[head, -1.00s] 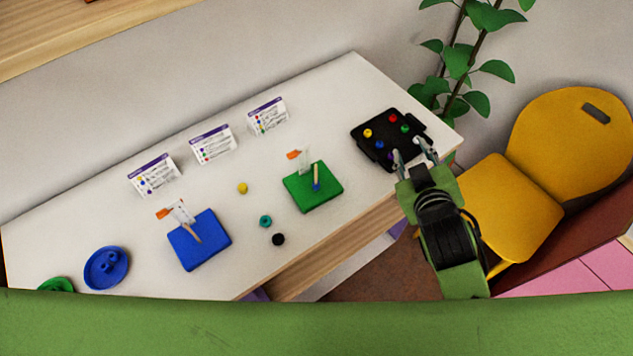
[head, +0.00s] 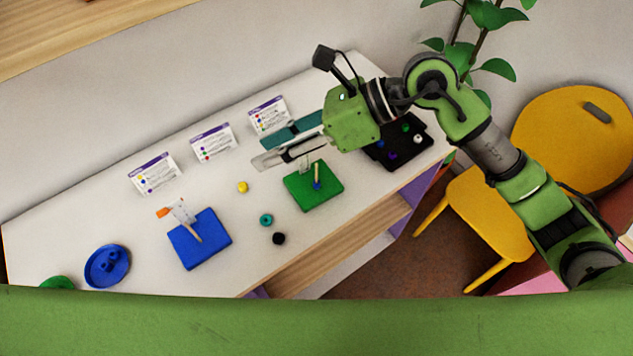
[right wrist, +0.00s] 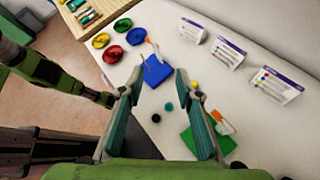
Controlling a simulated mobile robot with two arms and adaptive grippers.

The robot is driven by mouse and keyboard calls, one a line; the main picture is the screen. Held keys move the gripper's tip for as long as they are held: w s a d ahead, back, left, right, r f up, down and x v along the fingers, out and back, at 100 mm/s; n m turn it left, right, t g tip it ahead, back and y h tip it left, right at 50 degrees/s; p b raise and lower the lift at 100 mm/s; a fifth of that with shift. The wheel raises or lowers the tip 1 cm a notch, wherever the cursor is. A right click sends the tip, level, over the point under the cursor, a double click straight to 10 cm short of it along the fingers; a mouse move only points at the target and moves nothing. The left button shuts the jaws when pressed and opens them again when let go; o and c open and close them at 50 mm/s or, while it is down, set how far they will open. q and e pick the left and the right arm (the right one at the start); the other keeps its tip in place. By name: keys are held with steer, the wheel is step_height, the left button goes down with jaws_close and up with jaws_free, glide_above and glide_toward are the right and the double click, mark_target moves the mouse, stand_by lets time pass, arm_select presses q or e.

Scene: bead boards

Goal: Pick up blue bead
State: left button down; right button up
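A blue bead (head: 379,145) lies in the black tray (head: 427,151) at the table's right end, partly behind my right arm; a purple bead (head: 392,156) is beside it. Another blue bead (head: 316,186) is at the stick on the green board (head: 325,198). My right gripper (head: 262,153) is open and empty, above the table and pointing left, left of the tray and up from the green board. In the right wrist view its fingers (right wrist: 155,84) are spread apart. A green arm of mine shows at the left there; its fingers cannot be made out.
A blue board (head: 213,252), a yellow bead (head: 242,187), a teal bead (head: 265,220) and a black bead (head: 278,239) are on the table. Cards (head: 212,143) stand along the back. Bowls (head: 98,278) are at the left. A yellow chair (head: 572,130) stands right.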

steer(key=w+d+f+t+h, duration=0.1)
steer(key=w+d+f+h, duration=0.25)
steer(key=d, duration=0.25)
steer(key=w+d+f+t+h, duration=0.1)
steer(key=w+d+f+h, duration=0.1)
steer(key=d+h, duration=0.3)
steer(key=y+p, duration=0.1)
steer(key=p, duration=0.1)
glide_above(318, 182)
steer(key=d, duration=0.3)
steer(key=shift+n, duration=0.4)
steer(key=f, duration=0.8)
steer(key=shift+a+f, duration=0.1)
steer(key=shift+a, duration=0.15)
steer(key=shift+g, duration=0.3)
steer(key=p+x, duration=0.2)
steer(key=x, duration=0.1)
steer(key=p+x, duration=0.1)
steer(key=shift+s+a+f, duration=0.2)
steer(key=shift+s+f, duration=0.1)
steer(key=shift+s, duration=0.1)
steer(key=shift+a+f, duration=0.15)
steer(key=shift+f, duration=0.2)
steer(key=c, duration=0.7)
